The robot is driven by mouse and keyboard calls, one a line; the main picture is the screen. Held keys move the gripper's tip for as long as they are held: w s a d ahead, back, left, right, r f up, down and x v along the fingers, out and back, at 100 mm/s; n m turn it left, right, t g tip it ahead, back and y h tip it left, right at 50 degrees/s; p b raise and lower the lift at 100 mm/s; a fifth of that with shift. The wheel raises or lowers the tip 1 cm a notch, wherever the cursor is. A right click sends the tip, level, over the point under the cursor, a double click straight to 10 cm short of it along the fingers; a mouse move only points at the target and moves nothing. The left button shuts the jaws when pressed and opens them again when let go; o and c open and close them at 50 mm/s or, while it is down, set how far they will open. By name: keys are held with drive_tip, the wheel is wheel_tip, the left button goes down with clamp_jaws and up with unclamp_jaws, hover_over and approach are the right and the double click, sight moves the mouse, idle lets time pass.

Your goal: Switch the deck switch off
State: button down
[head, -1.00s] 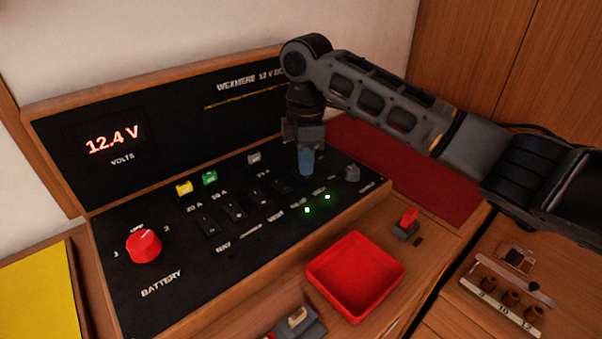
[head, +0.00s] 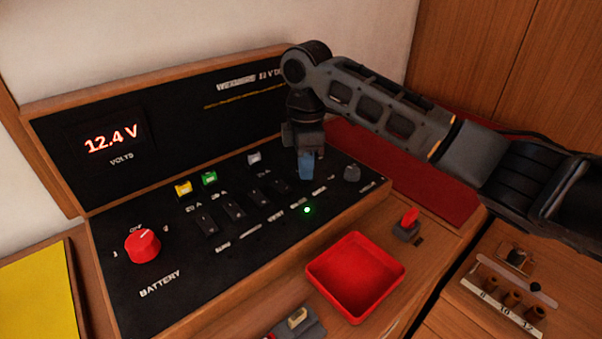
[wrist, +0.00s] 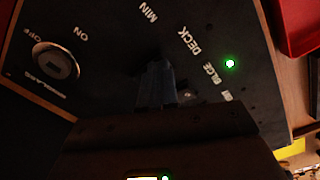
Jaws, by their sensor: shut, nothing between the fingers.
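The black switch panel (head: 180,290) fills the left and middle of the head view. My gripper (head: 306,178) points down at its right part, with blue fingertips closed together and empty. In the wrist view the fingers (wrist: 157,78) are over the panel near the DECK label (wrist: 195,43). The deck switch itself is hidden behind the fingers, so its lever position and any touch cannot be told. One green lamp (head: 307,210) is lit; it also shows in the wrist view (wrist: 230,63), nearer the neighbouring label than DECK. No lit lamp shows beside the DECK label.
Several black rocker switches (head: 234,211) and a red battery knob (head: 143,246) are to the left. A red tray (head: 322,277) and a red-topped switch (head: 408,220) stand in front.

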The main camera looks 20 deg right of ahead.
drive_tip(key=shift+f, duration=0.1)
wheel_tip(320, 180, up, 7)
drive_tip(key=p, duration=0.6)
idle(0.4)
idle(0.3)
